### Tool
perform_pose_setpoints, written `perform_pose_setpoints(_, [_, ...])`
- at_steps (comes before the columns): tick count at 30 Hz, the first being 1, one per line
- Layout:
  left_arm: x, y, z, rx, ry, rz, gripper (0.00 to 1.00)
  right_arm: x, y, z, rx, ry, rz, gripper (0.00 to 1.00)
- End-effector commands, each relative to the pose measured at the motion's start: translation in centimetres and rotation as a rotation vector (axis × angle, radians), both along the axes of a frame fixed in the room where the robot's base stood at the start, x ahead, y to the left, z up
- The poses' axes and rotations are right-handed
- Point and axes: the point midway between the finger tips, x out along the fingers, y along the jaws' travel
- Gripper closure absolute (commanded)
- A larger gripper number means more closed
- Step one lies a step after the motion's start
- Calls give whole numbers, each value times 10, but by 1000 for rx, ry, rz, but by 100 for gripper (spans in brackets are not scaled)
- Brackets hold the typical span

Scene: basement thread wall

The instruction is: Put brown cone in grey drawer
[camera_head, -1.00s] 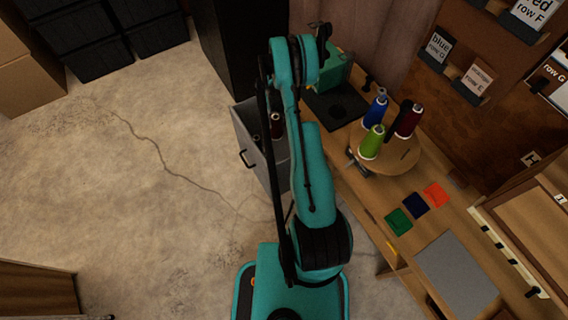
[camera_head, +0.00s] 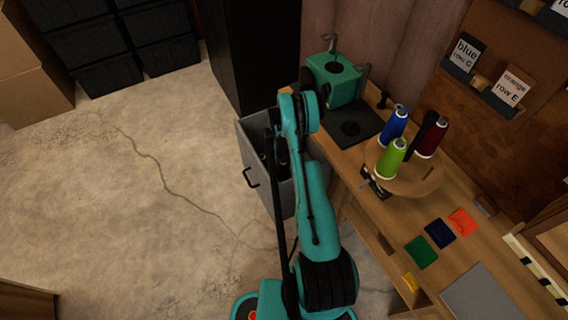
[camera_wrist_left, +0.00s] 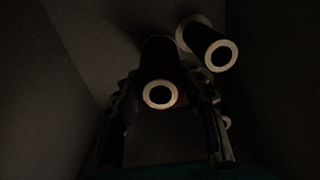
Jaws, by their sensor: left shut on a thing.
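The grey drawer (camera_head: 270,192) stands pulled open beside the bench, with its handle facing left. My left arm reaches over it in the head view, and most of the gripper is hidden behind the arm and inside the drawer. In the left wrist view, my left gripper (camera_wrist_left: 163,92) is shut on a thread cone (camera_wrist_left: 158,62) between grey walls. That cone is almost black in the shade, with a pale ring at its near end, so its brown colour cannot be confirmed. A second dark cone (camera_wrist_left: 203,40) lies up and right of it. My right gripper is not in view.
A round wooden stand (camera_head: 410,182) on the bench holds blue (camera_head: 394,126), green (camera_head: 391,158) and dark red (camera_head: 431,138) cones. A green machine (camera_head: 334,78) stands behind. A tall black cabinet (camera_head: 250,55) is beyond the drawer. The floor at left is clear.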

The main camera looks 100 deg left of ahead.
Motion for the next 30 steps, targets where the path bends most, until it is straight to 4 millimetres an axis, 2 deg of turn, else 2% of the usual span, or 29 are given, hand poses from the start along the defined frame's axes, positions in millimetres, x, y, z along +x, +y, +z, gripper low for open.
perform_pose_setpoints(1, [0,0,-8,0,0,0,85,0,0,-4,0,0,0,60])
perform_pose_setpoints(5, [0,3,-13,0,0,0,85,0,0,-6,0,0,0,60])
perform_pose_setpoints(12, [-4,42,-15,0,0,0,85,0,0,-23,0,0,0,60])
perform_pose_setpoints(15, [-4,40,-25,0,0,0,85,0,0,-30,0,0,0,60])
perform_pose_setpoints(26, [-4,40,-25,0,0,0,85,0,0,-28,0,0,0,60])
perform_pose_setpoints(27, [-4,40,-25,0,0,0,49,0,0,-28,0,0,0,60])
perform_pose_setpoints(28, [-4,40,-25,0,0,0,41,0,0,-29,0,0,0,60])
perform_pose_setpoints(30, [-4,40,-25,0,0,0,39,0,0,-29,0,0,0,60])
